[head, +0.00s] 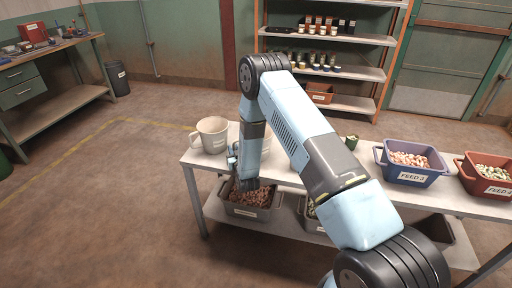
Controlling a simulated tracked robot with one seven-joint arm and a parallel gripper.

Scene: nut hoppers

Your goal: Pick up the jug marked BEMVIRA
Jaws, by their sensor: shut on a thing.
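A beige jug (213,137) with a handle on its left stands out at the left end of the table. The wrist hides part of the gripper.
The table (450,200) carries a blue FEED-3 hopper (411,176) and a red FEED-4 hopper (489,188). A grey bin of brown nuts (245,212) is below my wrist on the lower shelf. Shelves of small jars (330,45) stand behind. The floor at left is clear.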

